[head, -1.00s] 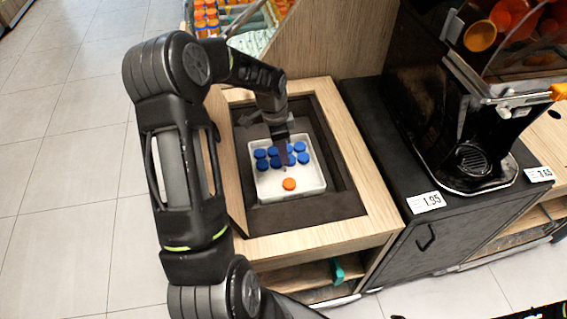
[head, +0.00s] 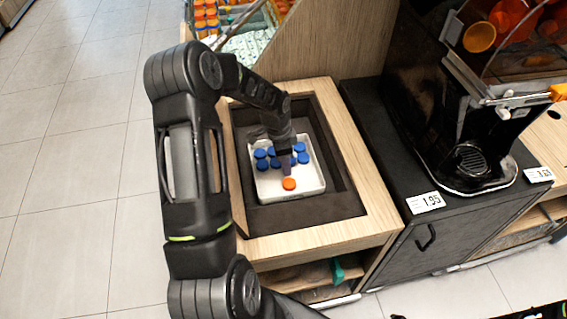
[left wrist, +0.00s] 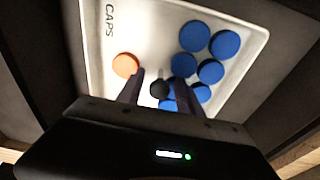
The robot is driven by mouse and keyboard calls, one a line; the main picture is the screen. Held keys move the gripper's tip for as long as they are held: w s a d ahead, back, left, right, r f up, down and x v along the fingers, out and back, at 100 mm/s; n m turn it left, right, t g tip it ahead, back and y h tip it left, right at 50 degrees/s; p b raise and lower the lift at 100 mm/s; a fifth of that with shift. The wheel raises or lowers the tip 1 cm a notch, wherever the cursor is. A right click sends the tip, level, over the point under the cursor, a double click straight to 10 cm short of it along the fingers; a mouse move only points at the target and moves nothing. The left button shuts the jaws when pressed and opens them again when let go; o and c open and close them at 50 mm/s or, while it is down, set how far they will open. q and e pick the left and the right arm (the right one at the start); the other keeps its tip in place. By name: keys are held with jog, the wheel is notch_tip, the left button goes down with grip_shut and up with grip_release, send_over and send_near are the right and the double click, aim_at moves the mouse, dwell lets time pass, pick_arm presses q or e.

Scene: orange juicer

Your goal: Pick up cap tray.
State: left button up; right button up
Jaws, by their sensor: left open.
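The cap tray (head: 262,187) is a white rectangular tray in the dark recess of the wooden counter. It holds several blue caps (head: 303,147) and one orange cap (head: 289,184). In the left wrist view the tray (left wrist: 140,25) bears the word CAPS, with the orange cap (left wrist: 125,65) left and the blue caps (left wrist: 225,44) right. My left gripper (head: 287,172) points down over the tray's middle. In the left wrist view its fingers (left wrist: 157,78) are apart, with a small dark round thing between them. I cannot tell whether the fingertips touch anything. My right gripper is out of view.
The recess (head: 335,205) has a dark floor and a raised wooden frame (head: 365,200). A black juicer (head: 450,120) stands on the dark cabinet to the right. A bin with orange-capped bottles (head: 207,18) is behind. Open floor lies to the left.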

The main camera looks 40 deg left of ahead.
pick_arm(q)
jog(key=shift+c, duration=0.4)
grip_shut()
dwell(0.6)
